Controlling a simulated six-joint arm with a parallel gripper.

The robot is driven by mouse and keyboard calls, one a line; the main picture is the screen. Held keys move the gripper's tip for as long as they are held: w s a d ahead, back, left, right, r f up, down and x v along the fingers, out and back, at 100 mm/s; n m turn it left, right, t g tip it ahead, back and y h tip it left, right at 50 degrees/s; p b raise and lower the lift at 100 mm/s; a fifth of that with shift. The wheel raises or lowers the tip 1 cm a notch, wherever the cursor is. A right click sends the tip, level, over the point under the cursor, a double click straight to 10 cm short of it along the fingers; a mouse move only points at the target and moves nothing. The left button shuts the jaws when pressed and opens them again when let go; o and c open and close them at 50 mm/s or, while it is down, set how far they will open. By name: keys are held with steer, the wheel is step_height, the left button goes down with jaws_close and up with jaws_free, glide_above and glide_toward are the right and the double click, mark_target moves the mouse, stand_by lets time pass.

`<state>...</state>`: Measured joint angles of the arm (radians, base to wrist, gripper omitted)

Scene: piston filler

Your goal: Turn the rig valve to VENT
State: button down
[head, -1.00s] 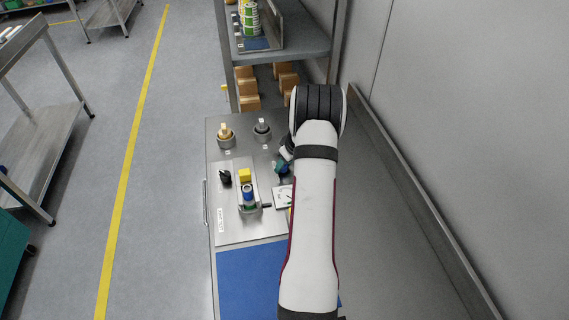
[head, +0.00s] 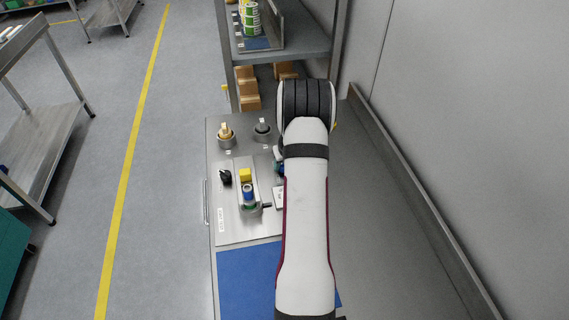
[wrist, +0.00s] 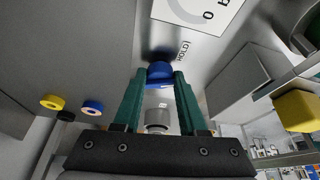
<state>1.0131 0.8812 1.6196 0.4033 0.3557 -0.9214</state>
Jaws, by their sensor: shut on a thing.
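In the wrist view a blue valve knob (wrist: 159,71) lies between the two teal fingertips of my gripper (wrist: 162,80), which is shut on it. The printed word HOLD shows beside the knob on the metal panel. No VENT mark is readable. In the head view my gripper (head: 279,164) is mostly hidden behind my arm, at the right side of the rig panel (head: 230,234). The knob cannot be made out there.
A black knob (head: 225,177), a yellow block (head: 245,174) and a blue cylinder (head: 248,193) stand left of my gripper. A white dial card (head: 279,198) is partly covered by my arm. Two capped posts (head: 226,134) (head: 262,128) stand behind. A blue mat (head: 246,282) lies in front.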

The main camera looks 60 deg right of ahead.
steer(key=m+g, duration=0.1)
steer(key=m, duration=0.2)
steer(key=shift+w+a+m+h, duration=0.1)
steer(key=shift+a+m+h, duration=0.05)
steer(key=shift+m+h, duration=0.2)
steer(key=m, duration=0.1)
steer(key=m+g, duration=0.1)
steer(key=m, duration=0.1)
steer(key=shift+w+a+m+g+h, duration=0.1)
steer(key=shift+w+m+g+h, duration=0.05)
steer(key=shift+m+g+h, duration=0.15)
steer(key=m+g, duration=0.1)
steer(key=m, duration=0.2)
steer(key=m+g, duration=0.1)
steer(key=m, duration=0.2)
steer(key=shift+w, duration=0.2)
steer(key=shift+m, duration=0.35)
steer(key=shift+c, duration=2.3)
jaws_free()
steer(key=v, duration=1.5)
steer(key=shift+w+a+r, duration=0.3)
steer(key=shift+w, duration=0.05)
